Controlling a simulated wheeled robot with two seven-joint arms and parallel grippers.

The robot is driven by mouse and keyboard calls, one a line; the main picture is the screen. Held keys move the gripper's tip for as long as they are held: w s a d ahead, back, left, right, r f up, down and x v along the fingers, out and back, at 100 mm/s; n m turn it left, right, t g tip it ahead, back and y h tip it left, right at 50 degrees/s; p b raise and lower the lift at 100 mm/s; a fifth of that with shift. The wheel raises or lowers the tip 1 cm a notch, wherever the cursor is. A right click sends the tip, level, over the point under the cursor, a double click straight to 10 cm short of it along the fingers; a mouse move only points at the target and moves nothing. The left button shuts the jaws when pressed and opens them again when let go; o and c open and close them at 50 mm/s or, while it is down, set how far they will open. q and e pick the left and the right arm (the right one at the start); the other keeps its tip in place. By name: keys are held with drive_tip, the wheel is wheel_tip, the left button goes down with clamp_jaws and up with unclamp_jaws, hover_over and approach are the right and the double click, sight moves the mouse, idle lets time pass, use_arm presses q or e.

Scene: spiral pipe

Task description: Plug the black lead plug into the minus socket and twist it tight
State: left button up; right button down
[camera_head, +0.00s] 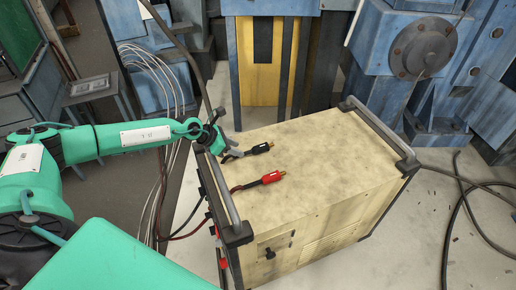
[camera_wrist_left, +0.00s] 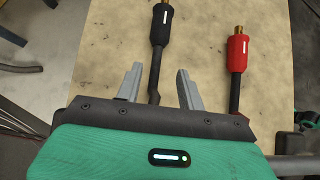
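The black lead plug (camera_head: 262,148) lies on top of the tan box-shaped machine (camera_head: 320,165), near its left edge. In the left wrist view the black plug (camera_wrist_left: 161,27) lies just beyond the fingertips, with its black cable running back between them. My left gripper (camera_head: 231,154) is open at the cable end of the plug. Its two grey fingers, also in the left wrist view (camera_wrist_left: 158,70), stand apart on either side of the cable; nothing is gripped. I cannot tell how far above the top they are. The minus socket cannot be made out. My right gripper is not in view.
A red lead plug (camera_head: 273,177) lies beside the black one, nearer the front. Grey rails (camera_head: 229,200) edge the machine's top. Red and dark fittings show on its left side. Blue machinery (camera_head: 400,50) stands behind. The right part of the top is clear.

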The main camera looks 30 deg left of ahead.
sight(247, 152)
use_arm(q)
drive_tip(key=shift+w+d+f, duration=0.1)
drive_tip(key=shift+w, duration=0.05)
drive_tip(key=p+x, duration=0.1)
drive_tip(key=x, duration=0.3)
drive_tip(key=shift+w+p, duration=0.2)
drive_tip(key=shift+p, duration=0.2)
drive_tip(key=shift+w+d+f, duration=0.1)
drive_tip(key=shift+w+f, duration=0.05)
drive_tip(key=shift+f, duration=0.15)
drive_tip(key=shift+c, duration=1.1)
clamp_jaws()
